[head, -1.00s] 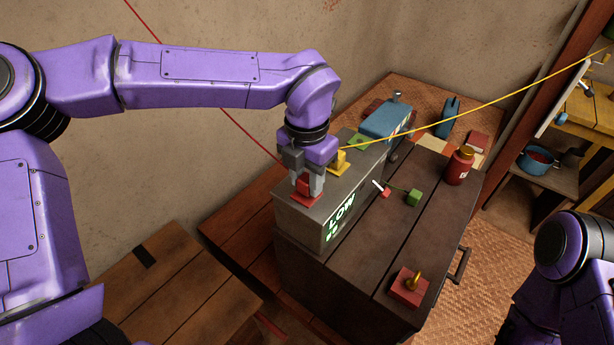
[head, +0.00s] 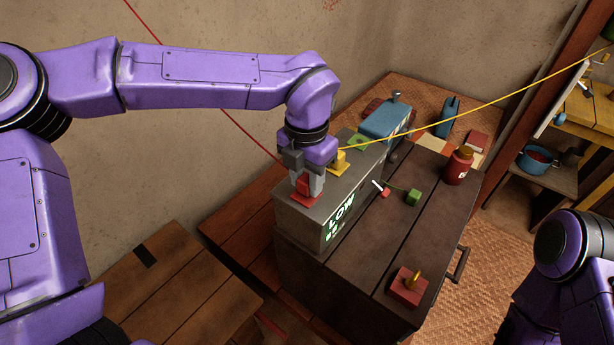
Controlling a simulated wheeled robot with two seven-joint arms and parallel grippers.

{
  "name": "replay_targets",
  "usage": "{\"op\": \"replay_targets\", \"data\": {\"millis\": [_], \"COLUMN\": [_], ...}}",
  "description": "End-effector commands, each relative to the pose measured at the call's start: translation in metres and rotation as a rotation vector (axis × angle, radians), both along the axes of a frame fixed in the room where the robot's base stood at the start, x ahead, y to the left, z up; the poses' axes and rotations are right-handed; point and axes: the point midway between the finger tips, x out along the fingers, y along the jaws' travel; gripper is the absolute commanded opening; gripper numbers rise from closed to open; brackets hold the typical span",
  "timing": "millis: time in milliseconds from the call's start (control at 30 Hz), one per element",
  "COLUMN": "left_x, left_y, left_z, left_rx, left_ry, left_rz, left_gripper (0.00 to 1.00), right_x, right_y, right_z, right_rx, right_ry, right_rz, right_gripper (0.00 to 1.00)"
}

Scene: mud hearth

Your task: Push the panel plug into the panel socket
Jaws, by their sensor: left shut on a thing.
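A grey box (head: 297,222) with a lit green "LOW" display (head: 341,212) stands on the dark chest. A red socket plate (head: 305,200) lies on its near top end. My left gripper (head: 304,187) points down over this plate, shut on a red plug (head: 302,181). The plug is upright at the plate; the fingers partly hide it, and I cannot tell how deep it sits. A red cable (head: 240,132) runs up left from behind the gripper. Behind it, a yellow plug (head: 339,158) stands on the box with a yellow cable (head: 470,109). My right gripper is out of view.
The dark chest (head: 345,275) also bears a green block (head: 413,197), a small red piece with a white end (head: 385,193), a red block with a brass knob (head: 408,288) and a red jar (head: 459,167). A blue box (head: 385,121) stands behind. A wooden table (head: 185,285) is at lower left.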

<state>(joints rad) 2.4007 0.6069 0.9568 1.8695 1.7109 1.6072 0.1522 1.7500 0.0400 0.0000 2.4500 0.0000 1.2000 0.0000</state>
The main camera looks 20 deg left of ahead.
Motion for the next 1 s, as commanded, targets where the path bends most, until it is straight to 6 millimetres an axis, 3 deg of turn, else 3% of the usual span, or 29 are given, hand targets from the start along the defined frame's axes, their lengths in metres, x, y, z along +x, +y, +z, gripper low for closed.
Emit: {"op": "replay_targets", "data": {"millis": [1000], "left_x": [0.0001], "left_y": [-0.0001], "left_z": [0.0010], "left_rx": [-0.001], "left_ry": [0.001], "left_rz": [0.000], "left_gripper": [0.09], "right_x": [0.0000], "right_y": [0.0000], "right_z": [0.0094], "right_rx": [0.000], "right_ry": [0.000], "right_rz": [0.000], "right_gripper": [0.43]}}
